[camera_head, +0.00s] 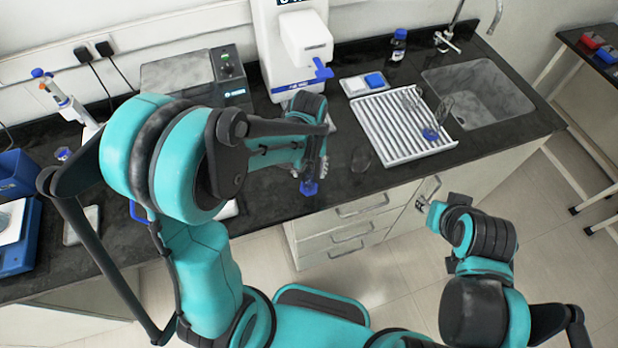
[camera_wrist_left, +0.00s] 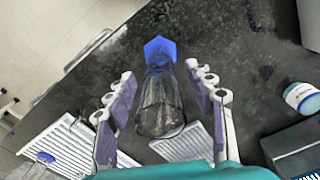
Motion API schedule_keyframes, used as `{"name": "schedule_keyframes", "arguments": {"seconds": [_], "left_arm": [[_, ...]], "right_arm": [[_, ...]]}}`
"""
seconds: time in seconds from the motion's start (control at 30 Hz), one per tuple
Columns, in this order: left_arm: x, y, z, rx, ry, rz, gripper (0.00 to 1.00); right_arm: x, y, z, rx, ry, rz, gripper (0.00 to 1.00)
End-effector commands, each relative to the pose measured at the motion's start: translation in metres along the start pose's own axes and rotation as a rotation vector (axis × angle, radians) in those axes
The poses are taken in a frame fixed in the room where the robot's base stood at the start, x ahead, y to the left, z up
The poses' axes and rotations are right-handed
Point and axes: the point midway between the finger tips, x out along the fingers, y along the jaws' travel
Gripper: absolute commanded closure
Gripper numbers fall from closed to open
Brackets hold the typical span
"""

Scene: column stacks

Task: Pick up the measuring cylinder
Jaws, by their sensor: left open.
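The measuring cylinder has a clear glass body (camera_wrist_left: 160,105) and a blue six-sided base (camera_wrist_left: 160,48). Its blue base also shows in the head view (camera_head: 309,187), on the dark counter near the front edge. Its glass mouth faces the wrist camera. My left gripper (camera_wrist_left: 165,103) is open, with one purple-padded finger on each side of the glass and a visible gap on both sides. In the head view my left gripper (camera_head: 316,160) hides most of the glass. My right gripper (camera_head: 430,208) is over the floor in front of the drawers, away from the cylinder; its jaws are unclear.
A white slatted rack (camera_head: 385,140) with glassware is to the right, before the sink (camera_head: 480,90). A white instrument (camera_head: 300,40) stands behind. A blue-capped bottle (camera_head: 398,45) is at the back. A small clear round item (camera_head: 361,158) lies between cylinder and rack.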

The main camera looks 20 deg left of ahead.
Motion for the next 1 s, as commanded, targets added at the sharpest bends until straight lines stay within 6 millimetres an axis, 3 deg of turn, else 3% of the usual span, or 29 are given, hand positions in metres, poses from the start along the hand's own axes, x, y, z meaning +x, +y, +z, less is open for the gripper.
{"name": "schedule_keyframes", "arguments": {"seconds": [0.13,0.43,0.63,1.0], "left_arm": [[0.021,0.000,0.000,0.000,0.001,0.000,0.46],[0.025,0.000,0.000,0.000,0.001,0.000,0.46],[0.025,0.000,0.000,0.000,0.001,0.000,0.99],[0.022,-0.001,0.000,0.000,0.001,0.000,1.00]], "right_arm": [[0.005,0.000,0.004,0.000,0.000,0.000,0.60],[0.005,0.000,0.004,0.000,0.000,0.000,0.60],[0.005,0.000,0.004,0.000,0.000,0.000,0.60],[0.005,0.000,0.003,0.000,0.000,0.000,0.60]]}}
